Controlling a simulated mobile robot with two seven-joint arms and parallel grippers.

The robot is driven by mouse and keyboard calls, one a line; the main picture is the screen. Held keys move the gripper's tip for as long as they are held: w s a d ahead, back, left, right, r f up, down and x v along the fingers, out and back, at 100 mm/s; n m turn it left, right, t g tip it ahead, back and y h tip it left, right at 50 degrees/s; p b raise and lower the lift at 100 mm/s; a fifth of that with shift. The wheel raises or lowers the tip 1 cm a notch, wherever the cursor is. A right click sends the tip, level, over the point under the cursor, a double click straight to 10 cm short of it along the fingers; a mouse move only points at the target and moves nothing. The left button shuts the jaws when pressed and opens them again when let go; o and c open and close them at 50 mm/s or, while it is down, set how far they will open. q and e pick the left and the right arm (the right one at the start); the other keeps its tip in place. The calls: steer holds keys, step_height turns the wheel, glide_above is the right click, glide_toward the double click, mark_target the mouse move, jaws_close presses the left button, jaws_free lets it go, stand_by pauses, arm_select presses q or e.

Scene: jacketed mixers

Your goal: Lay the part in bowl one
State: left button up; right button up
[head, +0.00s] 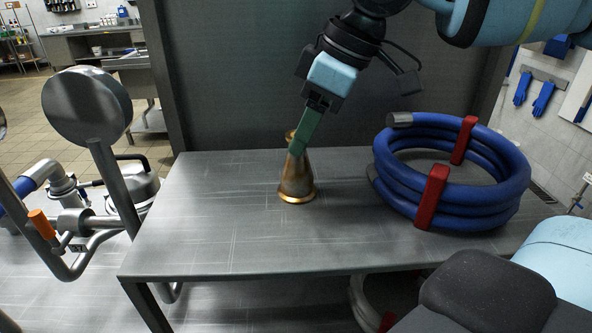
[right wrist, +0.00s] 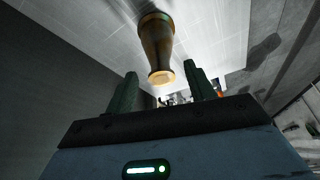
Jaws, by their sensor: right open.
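A brass-coloured flared part (head: 297,184) stands upright on the grey metal table (head: 225,240), its wide end down. It also shows in the right wrist view (right wrist: 157,45), beyond and between the green fingers. My right gripper (head: 299,147) comes down from above, with its green fingertips at the part's narrow top. The fingers overlap the top in the head view. In the right wrist view the gripper (right wrist: 162,85) is open, with nothing held between the fingers. I cannot tell whether a finger touches the part. My left gripper is not in view. I see no bowl that I can identify as bowl one.
A coiled blue hose (head: 400,185) with red clamps lies on the table's right side. A round grey disc on a post (head: 88,105) stands left of the table, with pipes and an orange-handled valve (head: 42,224) nearby. The table's left part is clear. A dark panel (head: 250,80) stands behind.

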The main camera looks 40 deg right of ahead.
steer(key=x, duration=0.5)
steer(key=shift+w+a+r, duration=0.1)
steer(key=shift+w+a, duration=0.15)
steer(key=shift+w, duration=0.05)
steer(key=shift+r, duration=0.1)
jaws_close()
step_height(320, 180, up, 10)
stand_by(0.5)
